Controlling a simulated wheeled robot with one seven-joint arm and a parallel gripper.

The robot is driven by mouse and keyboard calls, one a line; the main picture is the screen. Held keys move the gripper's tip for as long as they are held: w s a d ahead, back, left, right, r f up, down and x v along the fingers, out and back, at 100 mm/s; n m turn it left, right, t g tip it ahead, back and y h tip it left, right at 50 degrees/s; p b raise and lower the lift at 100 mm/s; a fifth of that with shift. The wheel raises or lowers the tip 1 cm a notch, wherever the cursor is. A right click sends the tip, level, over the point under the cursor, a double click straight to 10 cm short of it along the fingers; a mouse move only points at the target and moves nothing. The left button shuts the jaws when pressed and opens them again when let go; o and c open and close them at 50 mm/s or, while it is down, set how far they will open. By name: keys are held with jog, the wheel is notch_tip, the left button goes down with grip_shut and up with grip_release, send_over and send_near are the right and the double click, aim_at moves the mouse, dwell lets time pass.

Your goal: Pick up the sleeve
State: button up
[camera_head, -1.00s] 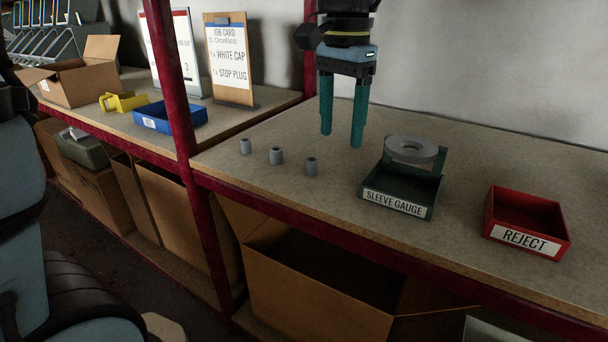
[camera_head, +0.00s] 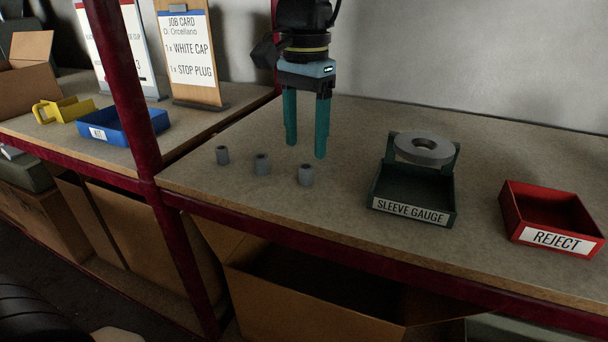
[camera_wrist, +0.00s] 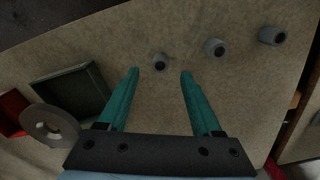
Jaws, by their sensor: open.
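Three small grey sleeves stand in a slanting row on the bench: a left one (camera_head: 222,155), a middle one (camera_head: 262,164) and a right one (camera_head: 305,175). My gripper (camera_head: 305,152) points down behind the row, its teal fingers apart and nothing between them. In the wrist view the nearest sleeve (camera_wrist: 160,62) stands just beyond the fingertips, between their lines. The other two sleeves, (camera_wrist: 213,48) and (camera_wrist: 272,36), lie to the right of the fingers. The dark green sleeve gauge tray (camera_head: 410,211) with a grey ring (camera_head: 425,148) on top stands to the right.
A red reject bin (camera_head: 553,238) stands at the far right of the bench. A blue bin (camera_head: 122,127), a yellow holder (camera_head: 66,109) and a job card board (camera_head: 190,60) are beyond the dark red post (camera_head: 130,90). Bare bench lies around the sleeves.

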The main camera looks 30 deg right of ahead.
aim_at(306, 166)
jog(key=shift+f, duration=3.1)
jog(key=shift+c, duration=0.2)
grip_shut()
